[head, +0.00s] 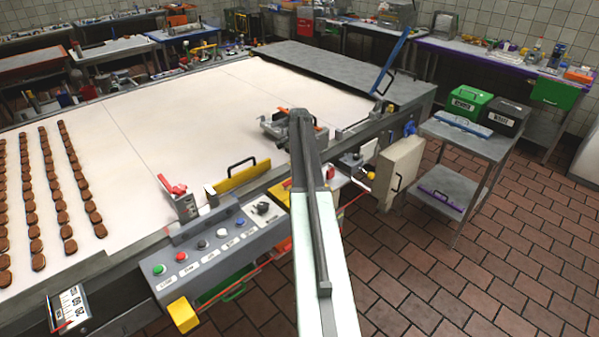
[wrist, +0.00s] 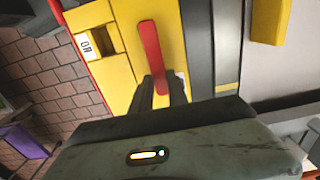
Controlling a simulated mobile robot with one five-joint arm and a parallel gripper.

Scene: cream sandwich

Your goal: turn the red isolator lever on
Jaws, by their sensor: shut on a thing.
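The red isolator lever (wrist: 150,46) stands out from a yellow panel (wrist: 118,88) in the wrist view. Its upper part points up and slightly left in that picture. My gripper (wrist: 160,90) has its two dark fingers around the lever's lower end and is shut on it. A white label (wrist: 87,46) with dark letters sits in a window left of the lever; I cannot read it surely. In the head view my arm hides the gripper and most of the isolator.
The cream conveyor (head: 230,105) with rows of brown biscuits (head: 60,190) lies left of my arm. A control panel (head: 215,245) with coloured buttons is on its near side. A grey trolley (head: 470,140) stands right, with open tiled floor (head: 470,270) before it.

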